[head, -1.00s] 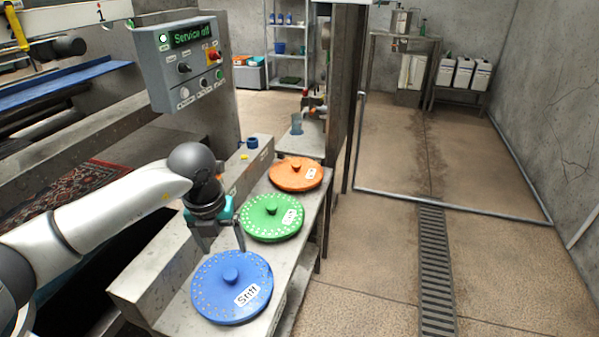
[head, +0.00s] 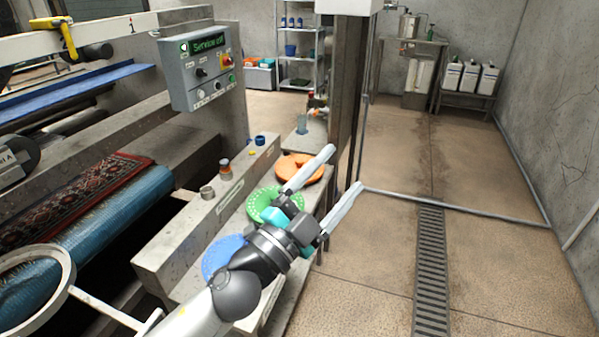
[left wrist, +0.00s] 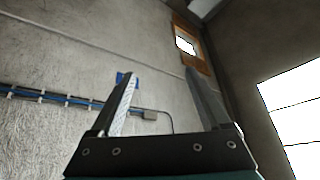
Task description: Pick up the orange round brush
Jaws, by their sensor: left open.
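The orange round brush (head: 291,165) lies on the narrow bench at the far end of a row of brushes. One finger of my left gripper (head: 340,172) covers its right part in the head view. My left gripper is open and empty, raised over the bench with its fingers pointing away and to the right. In the left wrist view its two fingers (left wrist: 165,95) stand apart with only wall behind them. The orange brush is not in that view. My right gripper is not in view.
The green brush (head: 262,203) and the blue brush (head: 217,251) lie nearer on the same bench, partly covered by my left arm. A grey post (head: 346,110) stands just past the orange brush. A control box (head: 203,68) stands at the left. The floor at right is clear.

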